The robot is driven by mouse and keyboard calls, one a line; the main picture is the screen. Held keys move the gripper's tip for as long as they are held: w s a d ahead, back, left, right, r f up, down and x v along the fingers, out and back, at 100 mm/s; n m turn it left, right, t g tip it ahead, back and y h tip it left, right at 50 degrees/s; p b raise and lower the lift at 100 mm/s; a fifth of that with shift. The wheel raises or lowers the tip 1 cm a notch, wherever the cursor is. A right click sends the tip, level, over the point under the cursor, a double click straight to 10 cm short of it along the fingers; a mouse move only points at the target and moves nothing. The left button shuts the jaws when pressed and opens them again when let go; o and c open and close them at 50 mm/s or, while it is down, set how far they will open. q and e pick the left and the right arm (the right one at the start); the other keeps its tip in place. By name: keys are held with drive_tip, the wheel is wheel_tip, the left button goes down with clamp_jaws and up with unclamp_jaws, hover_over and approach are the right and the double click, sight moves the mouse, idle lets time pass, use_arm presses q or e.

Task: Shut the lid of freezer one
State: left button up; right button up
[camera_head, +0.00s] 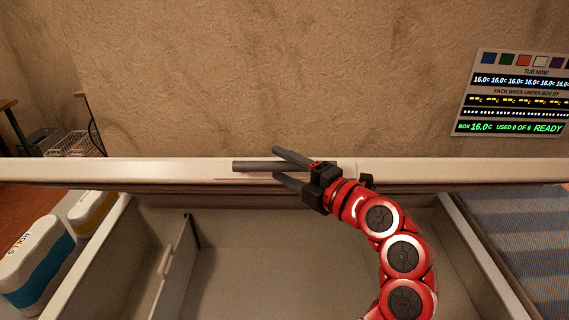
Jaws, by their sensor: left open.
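The freezer lid (130,172) is raised and shows nearly edge-on, as a long pale strip across the view. A dark bar handle (248,166) is on this strip. My left gripper (276,164) is open at the handle, with one finger above the bar and one below it in the picture. I cannot tell whether the fingers touch it. The open freezer (458,225) lies below the lid, and my red arm covers part of its right side. No freezer number is visible. My right gripper is not in view.
Inside the freezer a divider (175,262) stands at the left, and the floor looks bare. Tubs with blue (40,262) and yellow (93,212) bands stand left of it. A striped blue-grey mat (525,235) lies at the right. A display panel (515,95) is on the back wall.

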use_arm(q)
clamp_jaws()
idle(1.4)
